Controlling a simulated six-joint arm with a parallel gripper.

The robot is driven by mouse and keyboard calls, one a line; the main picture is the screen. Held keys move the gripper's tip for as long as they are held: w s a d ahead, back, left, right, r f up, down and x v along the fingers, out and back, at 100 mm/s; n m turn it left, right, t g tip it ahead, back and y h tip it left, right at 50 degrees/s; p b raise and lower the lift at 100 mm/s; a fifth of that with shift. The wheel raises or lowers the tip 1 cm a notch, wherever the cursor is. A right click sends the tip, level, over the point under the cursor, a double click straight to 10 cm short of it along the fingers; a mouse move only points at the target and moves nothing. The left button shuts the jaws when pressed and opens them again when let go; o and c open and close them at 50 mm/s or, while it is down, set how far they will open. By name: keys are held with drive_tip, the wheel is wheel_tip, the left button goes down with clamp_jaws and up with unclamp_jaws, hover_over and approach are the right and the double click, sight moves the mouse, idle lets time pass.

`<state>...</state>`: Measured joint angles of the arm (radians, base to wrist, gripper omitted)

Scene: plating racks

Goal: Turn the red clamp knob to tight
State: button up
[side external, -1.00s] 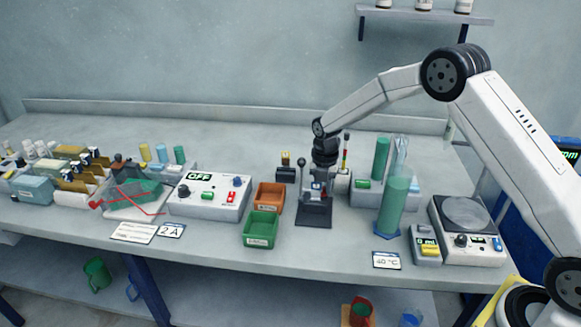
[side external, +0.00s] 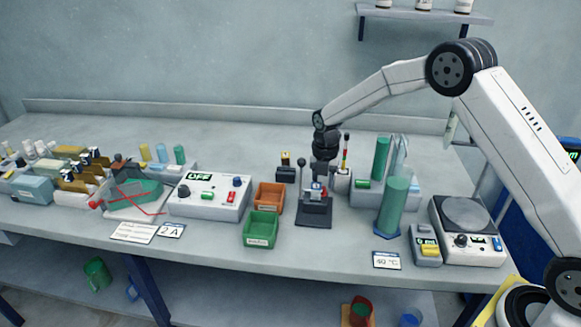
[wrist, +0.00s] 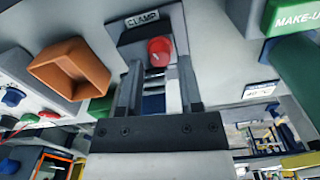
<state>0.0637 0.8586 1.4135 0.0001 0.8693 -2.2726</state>
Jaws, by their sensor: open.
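The red clamp knob (wrist: 160,52) sits on a dark block marked CLAMP (wrist: 136,36) in the wrist view. My gripper (wrist: 159,68) is open, its two dark fingers pointing toward the knob, one on each side of its line. The knob shows between and just beyond the fingertips; I cannot tell whether they touch it. In the side external view my gripper (side external: 316,188) is low over the dark clamp stand (side external: 313,220) and hides most of its top. The knob's turn position is not readable.
An orange bin (side external: 269,197) and a green bin (side external: 260,229) stand left of the clamp. Green cylinders (side external: 393,205) stand close on its right, with a scale (side external: 466,250) beyond. A control box reading OFF (side external: 208,198) is further left. The bench front is mostly clear.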

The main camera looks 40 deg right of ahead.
sight(323, 187)
drive_tip(key=shift+r, duration=2.95)
drive_tip(key=m, duration=0.3)
drive_tip(key=shift+w+d+f+g, duration=0.1)
drive_tip(key=shift+w+g, duration=0.2)
drive_tip(key=shift+w, duration=0.05)
drive_tip(key=m+g, duration=0.1)
drive_tip(key=m, duration=0.8)
drive_tip(key=w+m+g+y, duration=0.1)
drive_tip(key=m, duration=0.8)
drive_tip(key=w+d+m+g, duration=0.1)
drive_tip(key=m, duration=0.8)
drive_tip(key=shift+w+f+y, duration=0.2)
drive_tip(key=shift+y, duration=0.2)
drive_tip(key=shift+f, duration=0.1)
drive_tip(key=shift+g, duration=0.3)
drive_tip(key=shift+x, duration=3.8)
